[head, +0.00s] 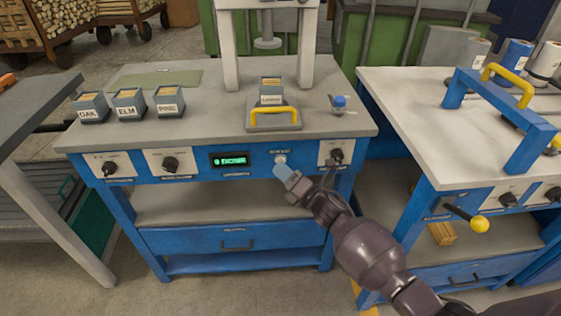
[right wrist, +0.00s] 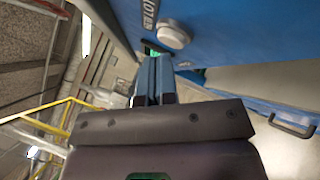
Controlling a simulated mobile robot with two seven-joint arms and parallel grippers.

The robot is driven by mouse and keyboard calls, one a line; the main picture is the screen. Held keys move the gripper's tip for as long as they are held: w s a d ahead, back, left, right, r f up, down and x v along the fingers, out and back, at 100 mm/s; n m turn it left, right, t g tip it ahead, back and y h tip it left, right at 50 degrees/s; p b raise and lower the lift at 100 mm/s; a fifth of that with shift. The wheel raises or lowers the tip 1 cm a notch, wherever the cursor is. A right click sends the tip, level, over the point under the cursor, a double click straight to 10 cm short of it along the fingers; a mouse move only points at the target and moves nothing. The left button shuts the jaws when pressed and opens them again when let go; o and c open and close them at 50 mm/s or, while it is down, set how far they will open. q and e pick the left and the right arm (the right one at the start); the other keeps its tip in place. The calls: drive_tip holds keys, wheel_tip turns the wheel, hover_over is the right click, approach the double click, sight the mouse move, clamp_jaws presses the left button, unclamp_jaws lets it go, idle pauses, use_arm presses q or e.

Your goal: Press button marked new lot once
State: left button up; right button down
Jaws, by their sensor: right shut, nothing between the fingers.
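The button (head: 281,159) is a small, round, pale knob on the blue front panel of the middle workbench, right of the green-lit display (head: 229,161). The lettering above it is too small to read surely. In the right wrist view the round pale button (right wrist: 174,35) shows beside a dark label. My right gripper (head: 284,173) is shut and empty, its blue fingertips just below the button in the head view. In the right wrist view the fingertips (right wrist: 153,66) appear apart from the button, which lies above and right of them. My left gripper is not in view.
Rotary knobs (head: 170,163) sit on the same panel, one (head: 336,156) close to the right of the button. On the benchtop stand labelled boxes (head: 127,104) and a yellow-handled plate (head: 273,118). A white-topped bench (head: 420,110) stands close at right.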

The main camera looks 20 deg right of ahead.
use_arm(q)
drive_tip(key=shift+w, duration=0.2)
use_arm(e)
drive_tip(key=shift+w, duration=0.15)
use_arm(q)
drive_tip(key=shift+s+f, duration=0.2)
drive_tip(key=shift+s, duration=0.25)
use_arm(e)
drive_tip(key=shift+w+d, duration=0.1)
drive_tip(key=shift+w, duration=0.1)
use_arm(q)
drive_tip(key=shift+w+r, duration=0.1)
use_arm(e)
drive_tip(key=shift+s, duration=0.1)
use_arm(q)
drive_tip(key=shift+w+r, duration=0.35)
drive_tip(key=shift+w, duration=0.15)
use_arm(e)
drive_tip(key=shift+s+a, duration=0.25)
drive_tip(key=shift+s, duration=0.4)
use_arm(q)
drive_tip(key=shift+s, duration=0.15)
